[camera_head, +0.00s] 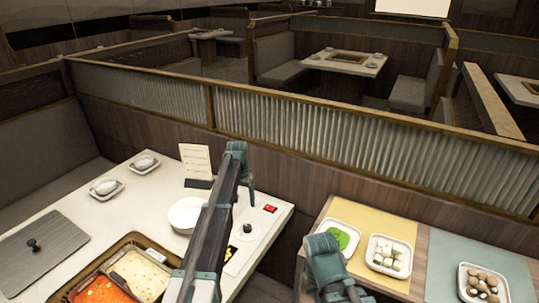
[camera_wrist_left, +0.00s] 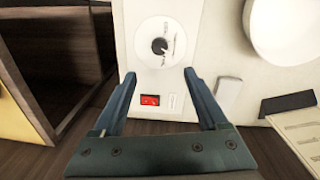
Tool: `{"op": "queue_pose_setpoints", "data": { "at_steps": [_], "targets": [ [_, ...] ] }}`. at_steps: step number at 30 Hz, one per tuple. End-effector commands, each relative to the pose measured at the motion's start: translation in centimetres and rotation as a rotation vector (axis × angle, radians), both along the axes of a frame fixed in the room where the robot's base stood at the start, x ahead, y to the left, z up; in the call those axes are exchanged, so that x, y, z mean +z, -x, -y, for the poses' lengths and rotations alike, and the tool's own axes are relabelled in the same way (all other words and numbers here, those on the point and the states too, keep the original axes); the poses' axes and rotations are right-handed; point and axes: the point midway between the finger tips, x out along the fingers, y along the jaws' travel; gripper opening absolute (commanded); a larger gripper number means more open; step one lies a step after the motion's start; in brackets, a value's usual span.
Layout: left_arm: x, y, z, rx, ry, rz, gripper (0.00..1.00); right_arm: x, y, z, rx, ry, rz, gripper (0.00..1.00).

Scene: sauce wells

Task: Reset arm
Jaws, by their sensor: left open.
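My left arm reaches up through the middle of the head view. Its gripper (camera_head: 250,190) hangs above the far right corner of the white table (camera_head: 140,205). In the left wrist view the left gripper (camera_wrist_left: 160,76) is open and empty. A white control panel with a dark round knob (camera_wrist_left: 160,46) and a red switch (camera_wrist_left: 150,100) shows between and beyond its fingers. The knob (camera_head: 247,228) and red switch (camera_head: 270,209) also show in the head view. My right gripper (camera_head: 350,294) is at the bottom edge, partly cut off, its jaws unclear.
A two-part pot (camera_head: 151,240) with red and pale broth is sunk in the table beside a grey lid (camera_head: 40,255). A white plate (camera_head: 184,217) and a menu card (camera_head: 196,160) are near the left arm. Plates of food (camera_head: 389,254) stand on the right cart. A partition (camera_head: 300,140) runs behind.

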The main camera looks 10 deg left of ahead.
Motion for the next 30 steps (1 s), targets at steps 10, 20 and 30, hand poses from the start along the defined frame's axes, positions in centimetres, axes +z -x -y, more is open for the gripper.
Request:
{"op": "queue_pose_setpoints", "data": {
  "at_steps": [10, 20, 30],
  "targets": [
    [0.0, 14.6, 10.4, -0.061, -0.055, -0.020, 0.76, 0.0, 0.0, 0.0, 0.000, 0.000, 0.000, 0.00],
    [0.1, 32.6, 17.0, -0.123, -0.135, -0.022, 0.76, 0.0, 0.0, 0.0, 0.000, 0.000, 0.000, 0.00],
    [0.1, 36.9, 17.7, -0.136, -0.160, -0.018, 0.76, 0.0, 0.0, 0.0, 0.000, 0.000, 0.000, 0.00]
  ]
}}
